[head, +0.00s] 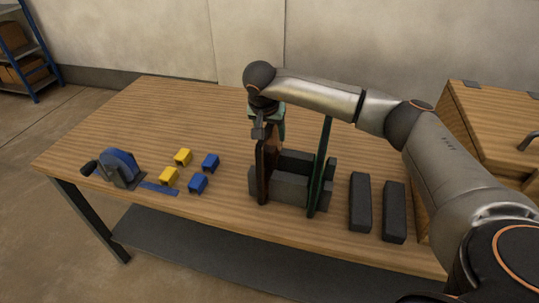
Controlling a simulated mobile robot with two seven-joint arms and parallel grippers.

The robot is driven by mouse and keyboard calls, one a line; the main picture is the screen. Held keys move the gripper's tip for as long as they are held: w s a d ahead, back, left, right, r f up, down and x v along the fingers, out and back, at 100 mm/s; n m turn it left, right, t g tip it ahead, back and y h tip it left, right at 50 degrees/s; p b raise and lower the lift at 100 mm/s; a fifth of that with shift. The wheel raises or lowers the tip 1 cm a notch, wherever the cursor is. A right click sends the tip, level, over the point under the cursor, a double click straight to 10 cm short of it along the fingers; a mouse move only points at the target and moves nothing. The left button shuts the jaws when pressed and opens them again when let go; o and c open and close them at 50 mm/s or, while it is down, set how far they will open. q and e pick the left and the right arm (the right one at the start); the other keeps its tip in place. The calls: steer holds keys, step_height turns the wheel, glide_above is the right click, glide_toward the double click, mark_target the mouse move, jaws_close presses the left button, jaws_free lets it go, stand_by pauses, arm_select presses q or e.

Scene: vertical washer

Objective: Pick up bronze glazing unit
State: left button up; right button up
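The bronze glazing unit (263,180) is a thin, dark brown panel standing upright, seen nearly edge-on, at the left side of a dark block rack (292,188) on the table. My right gripper (259,132) points down at the top edge of this panel. The gripper is small and dark here, and I cannot tell whether its fingers are open or closed on the panel. A dark green panel (320,168) stands upright at the right side of the rack. A small teal patch shows behind the gripper, and its nature is unclear. My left gripper is out of view.
The wooden table (150,115) has free room at its back left. Blue and yellow blocks (183,157) and a blue-grey device with a wheel (122,168) are on the left. Two dark bars (360,201) lie right of the rack. A wooden cabinet (490,125) stands at right.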

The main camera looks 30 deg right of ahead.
jaws_close()
stand_by(1.1)
